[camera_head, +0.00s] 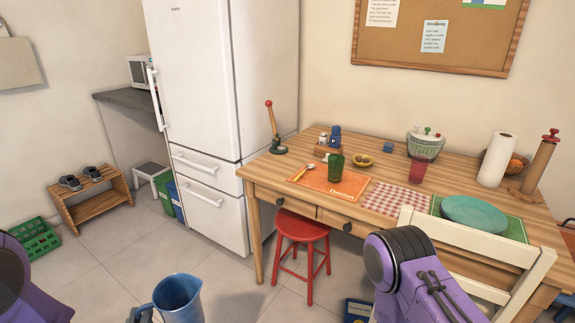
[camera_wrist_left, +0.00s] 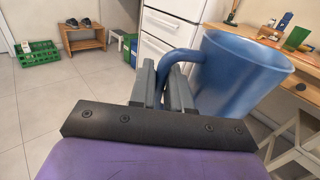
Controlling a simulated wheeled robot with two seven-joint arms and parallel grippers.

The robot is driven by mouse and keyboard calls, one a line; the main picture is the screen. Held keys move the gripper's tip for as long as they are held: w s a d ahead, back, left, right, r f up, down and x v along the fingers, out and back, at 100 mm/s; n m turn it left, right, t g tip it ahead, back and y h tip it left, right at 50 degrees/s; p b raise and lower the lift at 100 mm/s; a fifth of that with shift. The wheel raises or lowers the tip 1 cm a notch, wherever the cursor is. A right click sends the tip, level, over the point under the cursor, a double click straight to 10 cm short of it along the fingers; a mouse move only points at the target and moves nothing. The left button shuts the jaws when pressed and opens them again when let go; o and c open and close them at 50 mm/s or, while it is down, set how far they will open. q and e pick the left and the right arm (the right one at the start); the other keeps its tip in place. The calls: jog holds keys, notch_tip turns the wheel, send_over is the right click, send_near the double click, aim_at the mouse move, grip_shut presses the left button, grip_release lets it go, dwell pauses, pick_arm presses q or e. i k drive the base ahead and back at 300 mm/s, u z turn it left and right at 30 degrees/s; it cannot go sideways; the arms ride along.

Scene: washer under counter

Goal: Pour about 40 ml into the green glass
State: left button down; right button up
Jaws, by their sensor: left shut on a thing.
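The green glass (camera_head: 335,168) stands upright on the orange placemat (camera_head: 322,184) on the wooden table; it also shows at the upper right of the left wrist view (camera_wrist_left: 296,38). My left gripper (camera_wrist_left: 165,82) is shut on the handle of a blue pitcher (camera_wrist_left: 235,75). The pitcher also shows at the bottom of the head view (camera_head: 178,297), roughly upright, in front of and below the table, well apart from the glass. How much liquid it holds cannot be seen. My right arm shows at the lower right, but its gripper is out of view.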

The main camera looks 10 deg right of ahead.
aim_at(336, 163)
jog(key=z, duration=1.45)
jog(key=i, duration=0.45)
jog(key=u, duration=0.05)
